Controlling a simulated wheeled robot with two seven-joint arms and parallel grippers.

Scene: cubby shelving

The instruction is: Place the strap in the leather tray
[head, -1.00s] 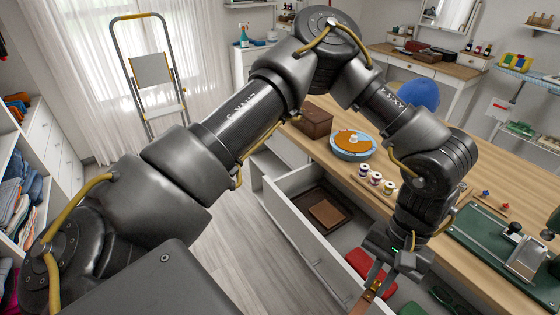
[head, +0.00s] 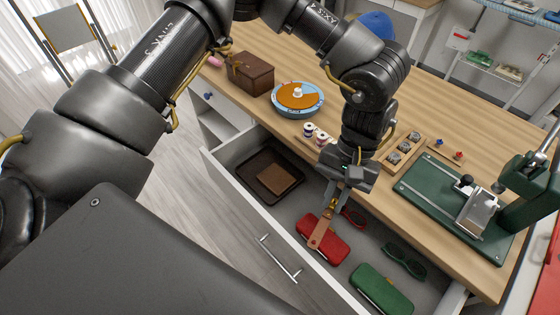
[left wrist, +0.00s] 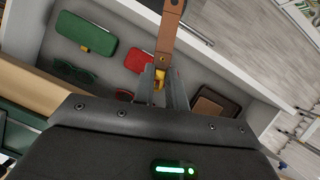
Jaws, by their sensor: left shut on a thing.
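My left gripper (head: 334,202) is shut on one end of a brown leather strap (head: 321,232). The strap hangs down over the open drawer, in front of a red case. In the left wrist view the strap (left wrist: 168,38) extends away from the fingertips (left wrist: 160,84). The dark brown leather tray (head: 254,169) lies in the left part of the drawer with a brown wallet (head: 278,178) in it. The gripper and strap are apart from the tray, to its right. The tray also shows at the right in the left wrist view (left wrist: 223,97). My right gripper is not in view.
The open drawer (head: 225,147) also holds the red case (head: 328,250), a green case (head: 380,290), red glasses (head: 354,217) and green glasses (head: 404,262). The worktop above carries a brown box (head: 250,75), a round blue tray (head: 298,98), spools and a green press (head: 455,208).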

